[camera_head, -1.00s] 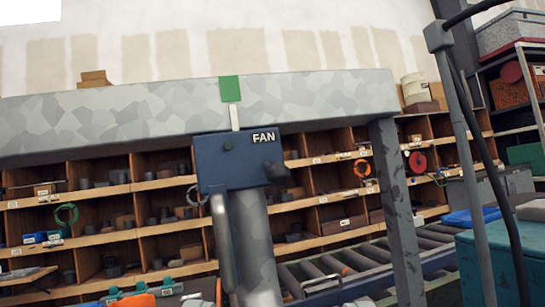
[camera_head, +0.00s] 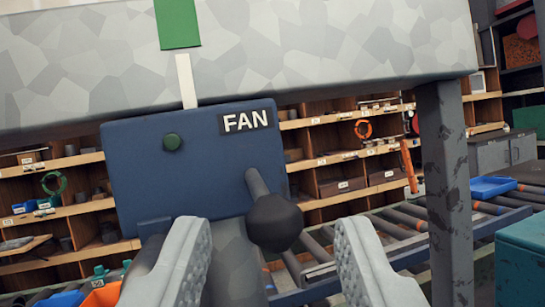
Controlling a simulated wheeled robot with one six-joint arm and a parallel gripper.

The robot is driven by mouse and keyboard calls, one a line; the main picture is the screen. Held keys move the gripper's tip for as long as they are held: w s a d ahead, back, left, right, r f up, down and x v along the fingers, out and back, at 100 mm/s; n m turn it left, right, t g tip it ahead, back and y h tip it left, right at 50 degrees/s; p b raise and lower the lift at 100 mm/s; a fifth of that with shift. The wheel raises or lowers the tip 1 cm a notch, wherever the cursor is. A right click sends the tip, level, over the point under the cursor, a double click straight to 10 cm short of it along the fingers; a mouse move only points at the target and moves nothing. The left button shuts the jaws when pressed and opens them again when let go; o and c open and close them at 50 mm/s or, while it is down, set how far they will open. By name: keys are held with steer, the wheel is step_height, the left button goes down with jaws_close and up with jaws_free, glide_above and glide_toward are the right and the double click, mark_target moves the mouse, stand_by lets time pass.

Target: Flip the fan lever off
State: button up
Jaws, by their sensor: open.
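The fan box (camera_head: 200,165) is a blue switch box labelled FAN, filling the left centre of the view. Its lever (camera_head: 262,200) is a grey rod with a dark round knob (camera_head: 274,222), pointing down and to the right from the box's right side. A small green button or lamp (camera_head: 172,142) sits at the upper left of the box face. My gripper (camera_head: 268,235) is open, its two pale fingers at the bottom, left and right of the knob in the picture. I cannot tell whether either finger touches the knob.
A mottled grey beam (camera_head: 300,50) runs above the box, with a green strip (camera_head: 178,22) on it. A scuffed grey post (camera_head: 448,190) stands to the right. Behind are wooden shelves (camera_head: 350,160) and a roller conveyor (camera_head: 390,225). A teal box (camera_head: 522,262) is at lower right.

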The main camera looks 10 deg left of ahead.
mark_target(272, 243)
steer(key=shift+x, duration=1.75)
